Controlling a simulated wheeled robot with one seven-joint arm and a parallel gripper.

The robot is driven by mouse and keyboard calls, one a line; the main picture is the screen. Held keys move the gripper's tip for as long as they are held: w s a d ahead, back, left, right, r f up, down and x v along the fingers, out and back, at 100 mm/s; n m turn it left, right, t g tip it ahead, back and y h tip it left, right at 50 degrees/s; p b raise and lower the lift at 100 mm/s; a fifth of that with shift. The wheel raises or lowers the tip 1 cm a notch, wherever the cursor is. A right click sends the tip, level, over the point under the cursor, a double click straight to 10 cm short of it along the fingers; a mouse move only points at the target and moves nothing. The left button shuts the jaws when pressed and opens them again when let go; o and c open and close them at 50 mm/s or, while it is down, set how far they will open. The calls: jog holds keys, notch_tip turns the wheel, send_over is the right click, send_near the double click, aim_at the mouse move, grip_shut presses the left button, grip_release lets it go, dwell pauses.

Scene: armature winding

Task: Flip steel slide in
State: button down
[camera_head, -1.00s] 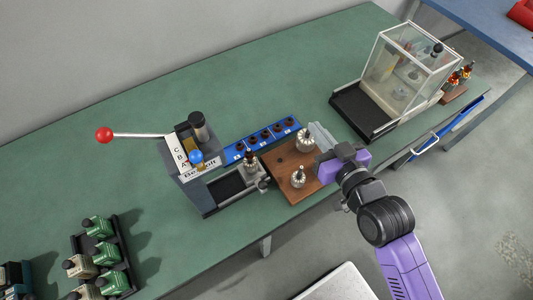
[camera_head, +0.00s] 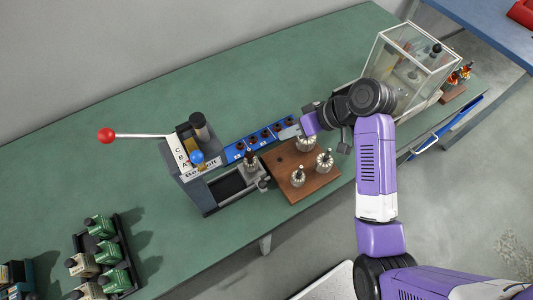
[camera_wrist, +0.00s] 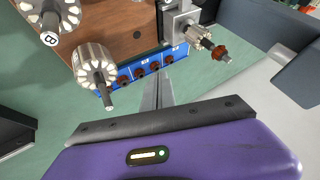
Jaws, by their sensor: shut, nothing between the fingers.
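A grey winding machine (camera_head: 205,190) stands on the green bench with a dark slot in its front bed. A small steel block (camera_head: 262,180), which looks like the slide, sits at the right end of this bed; it also shows at the top of the wrist view (camera_wrist: 180,22). An armature (camera_head: 250,160) stands at the machine beside the block. My gripper (camera_head: 284,134) is shut and empty over the right part of the blue strip, to the upper right of the block and apart from it. Its closed fingers point up the middle of the wrist view (camera_wrist: 158,90).
A wooden board (camera_head: 315,185) right of the machine bears three armatures, close to my gripper. The blue strip (camera_head: 236,155) holds several dark round pieces. A lever with a red knob (camera_head: 107,135) sticks out left. A clear case (camera_head: 425,60) stands behind my arm.

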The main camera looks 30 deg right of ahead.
aim_at(266, 161)
jog(key=shift+s+a+f+n+g+y, duration=0.2)
jog(key=shift+s+a+g, duration=0.1)
jog(key=shift+s, duration=0.3)
jog(key=shift+s+a+f+n+g+y, duration=0.1)
jog(key=shift+s+a+f+n+g, duration=0.15)
jog(key=shift+s, duration=0.35)
jog(key=p+x, duration=0.1)
jog(key=x, duration=0.9)
